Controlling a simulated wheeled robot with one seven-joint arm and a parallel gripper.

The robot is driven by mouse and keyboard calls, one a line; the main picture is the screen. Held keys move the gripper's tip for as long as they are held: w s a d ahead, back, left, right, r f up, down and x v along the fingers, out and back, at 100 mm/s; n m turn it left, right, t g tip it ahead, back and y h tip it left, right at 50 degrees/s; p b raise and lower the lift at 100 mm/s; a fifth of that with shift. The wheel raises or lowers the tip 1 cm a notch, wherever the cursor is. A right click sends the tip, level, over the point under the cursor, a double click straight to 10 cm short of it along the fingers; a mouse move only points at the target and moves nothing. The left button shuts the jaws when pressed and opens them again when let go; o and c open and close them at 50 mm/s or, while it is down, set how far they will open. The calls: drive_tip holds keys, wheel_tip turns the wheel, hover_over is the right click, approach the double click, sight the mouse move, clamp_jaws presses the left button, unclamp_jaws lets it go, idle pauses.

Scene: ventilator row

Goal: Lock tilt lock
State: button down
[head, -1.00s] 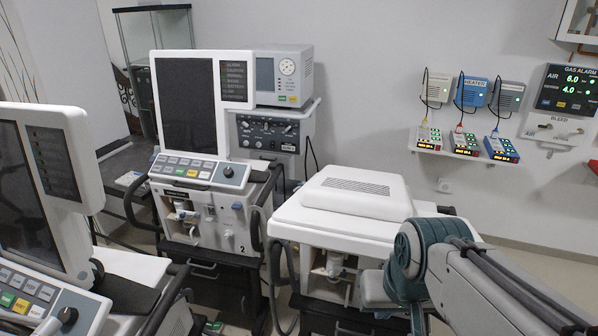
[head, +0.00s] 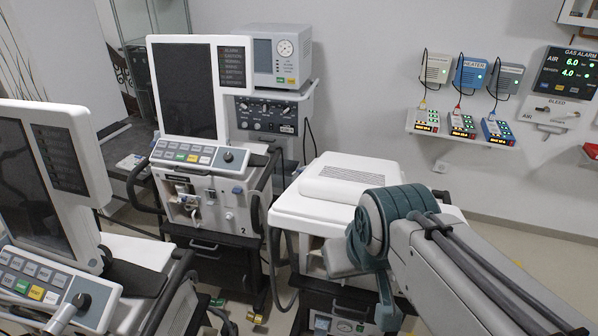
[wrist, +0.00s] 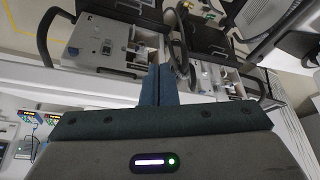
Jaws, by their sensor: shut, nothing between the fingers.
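I cannot pick out a tilt lock for certain in either view. Ventilators with tall screens stand at the near left (head: 45,190) and the middle (head: 185,90); the middle one is marked 2. Each has a sloped button panel with a knob below its screen. A third white-topped unit (head: 345,180) with no screen showing stands right of the middle one. My gripper (wrist: 156,70) shows in the wrist view, its fingers together and empty. Ventilator bodies lie beyond the fingertips, apart from them as far as I can tell. The head view shows my arm, but not the fingertips.
A grey monitor (head: 276,55) stands behind the middle ventilator. A wall shelf (head: 463,136) holds several small devices near the gas alarm panel (head: 567,70). Handles and hoses stick out between the closely set carts. Some floor (head: 500,232) is clear at the right.

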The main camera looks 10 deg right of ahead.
wheel_tip(320, 180, down, 9)
drive_tip(key=b, duration=0.7)
drive_tip(key=shift+w+r+g, duration=0.15)
drive_tip(key=shift+w+g, duration=0.1)
drive_tip(key=shift+g, duration=0.15)
drive_tip(key=shift+d, duration=0.2)
